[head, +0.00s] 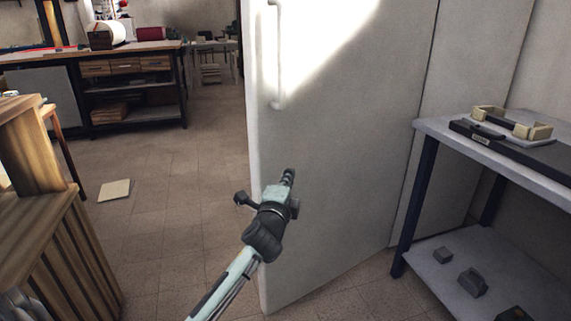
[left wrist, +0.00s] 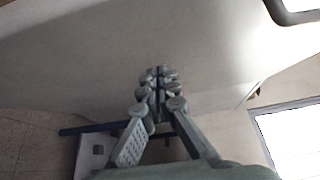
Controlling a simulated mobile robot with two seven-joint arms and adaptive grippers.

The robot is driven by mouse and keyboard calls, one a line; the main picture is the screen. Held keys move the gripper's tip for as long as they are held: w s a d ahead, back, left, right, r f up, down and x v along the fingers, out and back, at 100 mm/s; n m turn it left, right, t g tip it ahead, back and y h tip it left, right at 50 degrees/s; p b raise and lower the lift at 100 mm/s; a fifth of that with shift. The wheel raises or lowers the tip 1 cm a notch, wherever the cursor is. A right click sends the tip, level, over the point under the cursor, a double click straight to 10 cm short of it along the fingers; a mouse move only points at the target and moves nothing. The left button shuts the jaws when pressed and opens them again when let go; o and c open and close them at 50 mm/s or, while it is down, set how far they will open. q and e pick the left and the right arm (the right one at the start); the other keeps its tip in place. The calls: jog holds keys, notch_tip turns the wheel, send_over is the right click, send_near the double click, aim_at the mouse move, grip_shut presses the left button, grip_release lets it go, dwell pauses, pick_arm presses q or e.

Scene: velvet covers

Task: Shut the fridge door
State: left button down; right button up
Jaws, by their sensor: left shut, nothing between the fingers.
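The fridge door (head: 345,160) is a tall pale panel with a vertical handle (head: 278,55) near its left edge. It stands at an angle to the fridge body (head: 468,90) on its right, so it looks open. My left gripper (head: 289,175) is in front of the door's lower left part, below the handle. In the left wrist view the gripper (left wrist: 158,75) is shut and empty, pointing at the pale door surface (left wrist: 100,60). I cannot tell whether the fingertips touch it. Part of the handle (left wrist: 292,14) shows at the top right there. My right gripper is not in view.
A metal table (head: 430,127) with a lower shelf (head: 430,262) stands close on the right. A slatted wooden piece (head: 75,250) stands at the left. A workbench (head: 130,95) is at the back left. The tiled floor (head: 165,210) between is mostly clear, with a flat pale square (head: 115,190) on it.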

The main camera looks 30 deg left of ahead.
aim_at(287, 157)
pick_arm(q)
jog(key=w+a, duration=0.4)
jog(key=w, duration=0.1)
jog(key=shift+w+a, duration=0.15)
jog(key=shift+w, duration=0.05)
jog(key=shift+w+a, duration=0.2)
jog(key=shift+a, duration=0.2)
